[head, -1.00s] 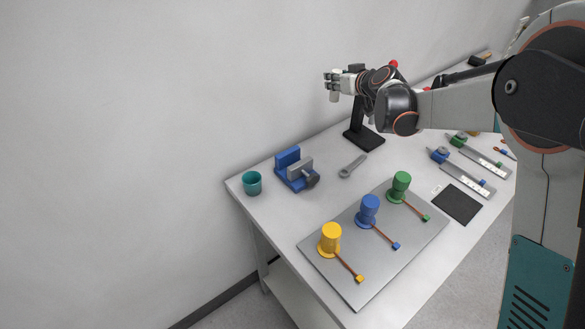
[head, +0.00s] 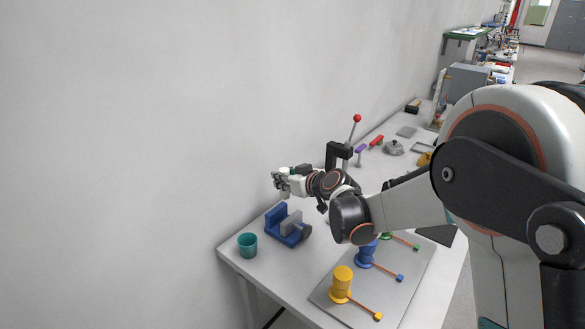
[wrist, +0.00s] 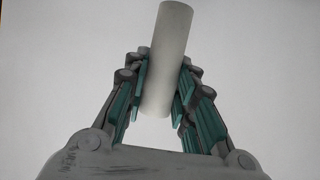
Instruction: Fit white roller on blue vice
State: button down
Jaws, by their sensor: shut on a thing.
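The white roller (wrist: 167,60) is a plain cylinder, held between the fingers of my gripper (wrist: 160,85) and tilted slightly in the wrist view. In the head view my gripper (head: 279,180) is above and behind the blue vice, apart from it; the roller there is too small to make out clearly. The blue vice (head: 277,219) stands on the table near its far left corner, with a grey jaw block (head: 291,222) facing its blue back jaw. The space between the jaws looks empty.
A teal cup (head: 247,246) stands just left of the vice. A grey plate (head: 405,275) with yellow (head: 342,280) and blue (head: 364,255) posts lies at the front right. A black press with a red knob (head: 357,118) stands behind my arm. The wall runs close behind the table.

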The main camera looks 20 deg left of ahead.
aim_at(285, 192)
jog(key=shift+s+a+f, duration=0.1)
jog(key=shift+s+f, duration=0.15)
jog(key=shift+s, duration=0.2)
jog(key=shift+f+b, duration=1.2)
jog(key=shift+f, duration=0.85)
jog(key=shift+f+b, duration=2.15)
jog(key=shift+f, duration=0.4)
dwell(0.8)
jog(key=c, duration=0.8)
grip_release()
jog(key=shift+c, duration=0.2)
jog(key=shift+r, duration=0.15)
jog(key=shift+r+p, duration=2.95)
jog(key=shift+r, duration=1.85)
